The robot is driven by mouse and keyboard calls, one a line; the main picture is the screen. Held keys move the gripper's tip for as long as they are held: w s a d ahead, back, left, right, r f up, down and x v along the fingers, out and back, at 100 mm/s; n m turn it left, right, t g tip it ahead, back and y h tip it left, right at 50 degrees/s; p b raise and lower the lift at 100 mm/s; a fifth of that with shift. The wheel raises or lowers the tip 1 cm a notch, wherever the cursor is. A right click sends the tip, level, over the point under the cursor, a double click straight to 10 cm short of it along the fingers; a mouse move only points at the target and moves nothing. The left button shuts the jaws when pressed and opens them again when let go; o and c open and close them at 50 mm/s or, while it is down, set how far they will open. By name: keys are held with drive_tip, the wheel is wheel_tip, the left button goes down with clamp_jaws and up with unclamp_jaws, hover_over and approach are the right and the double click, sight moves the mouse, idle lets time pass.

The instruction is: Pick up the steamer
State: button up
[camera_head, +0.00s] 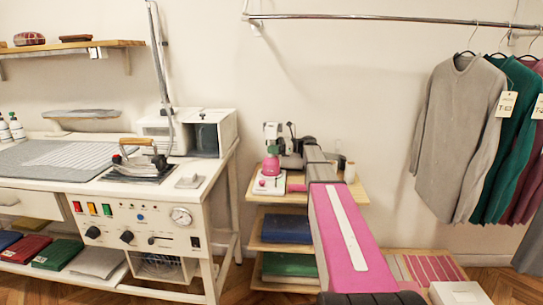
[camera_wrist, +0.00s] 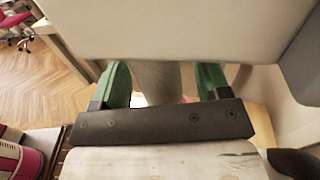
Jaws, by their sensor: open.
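The steamer (camera_head: 268,184) appears to be the pink and white appliance on the top board of the small shelf stand in the head view. It stands upright near the board's left edge. My gripper (camera_head: 272,151) is just above it, with its green fingers near the pink top. In the wrist view my gripper (camera_wrist: 162,76) is open, its two green fingers apart. A grey upright piece (camera_wrist: 160,82) shows between them, with a bit of pink beside it; I cannot tell whether it is part of the steamer. Contact with the fingers cannot be told.
The shelf stand (camera_head: 258,240) holds folded blue cloth (camera_head: 287,228) and green cloth lower down. The ironing station (camera_head: 150,225) with an iron (camera_head: 140,158) is at left. Sweaters (camera_head: 460,135) hang at right.

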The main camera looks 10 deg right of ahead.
drive_tip(key=shift+a, duration=0.85)
clamp_jaws()
